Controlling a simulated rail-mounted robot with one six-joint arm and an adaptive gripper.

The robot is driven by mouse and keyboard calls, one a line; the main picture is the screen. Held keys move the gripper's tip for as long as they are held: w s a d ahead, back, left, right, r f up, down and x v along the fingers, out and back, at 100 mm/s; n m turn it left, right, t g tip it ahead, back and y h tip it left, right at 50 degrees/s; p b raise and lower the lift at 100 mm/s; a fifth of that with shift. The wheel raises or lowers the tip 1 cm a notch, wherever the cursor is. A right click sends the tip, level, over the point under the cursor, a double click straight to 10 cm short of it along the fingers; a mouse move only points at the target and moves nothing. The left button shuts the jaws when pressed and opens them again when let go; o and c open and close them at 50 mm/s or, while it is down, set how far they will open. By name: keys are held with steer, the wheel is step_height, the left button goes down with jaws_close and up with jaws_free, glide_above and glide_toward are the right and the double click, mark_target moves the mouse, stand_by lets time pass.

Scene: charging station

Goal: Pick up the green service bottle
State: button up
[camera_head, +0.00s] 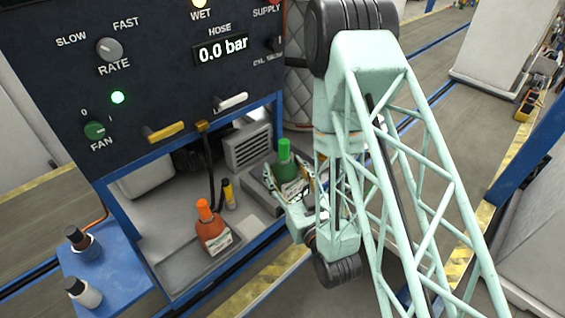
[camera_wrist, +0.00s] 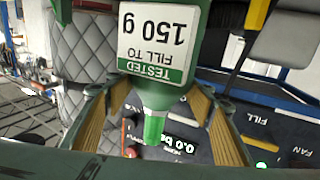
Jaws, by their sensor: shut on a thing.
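The green service bottle (camera_head: 287,168) is at the right side of the open bay in the head view, with its green cap up and a white label on its front. My gripper (camera_head: 291,190) is shut on it from the right. In the wrist view the bottle (camera_wrist: 157,47) appears upside down, its label reading 150 g, between the two fingers of my gripper (camera_wrist: 157,95). Its base is hidden by my gripper in the head view and cut off in the wrist view, so I cannot tell whether it touches the surface below.
A control panel (camera_head: 165,60) overhangs the bay, with a yellow handle (camera_head: 166,132). A blue side shelf (camera_head: 118,268) at lower left holds two bottles.

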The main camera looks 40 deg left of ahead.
steer(key=shift+s+d+r, duration=0.1)
steer(key=shift+s+d, duration=0.25)
steer(key=shift+s, duration=0.05)
steer(key=shift+w, duration=0.15)
stand_by(0.5)
steer(key=w+d+r+m+t+h+b, duration=0.1)
steer(key=w+d+m+t+h+b, duration=0.15)
steer(key=w+d, duration=1.05)
steer(key=w+d+r+m+t+h+b, duration=0.1)
steer(key=w+d+r+m+t+h, duration=0.2)
steer(key=w+d, duration=1)
steer(key=w+d+r+m+t+h, duration=0.1)
steer(key=w+d, duration=0.4)
steer(key=d, duration=0.6)
steer(key=w+d+r+m+t+h+b, duration=0.1)
steer(key=w+d+m+h, duration=0.2)
steer(key=d, duration=0.8)
steer(key=w+d+r+m+t+h+b, duration=0.1)
steer(key=w+d+r+m+h, duration=0.1)
steer(key=w+d+h, duration=0.3)
steer(key=w+d, duration=0.4)
steer(key=d, duration=0.2)
steer(key=shift+w+h, duration=0.15)
steer(key=shift+h, duration=0.2)
steer(key=shift+r, duration=0.1)
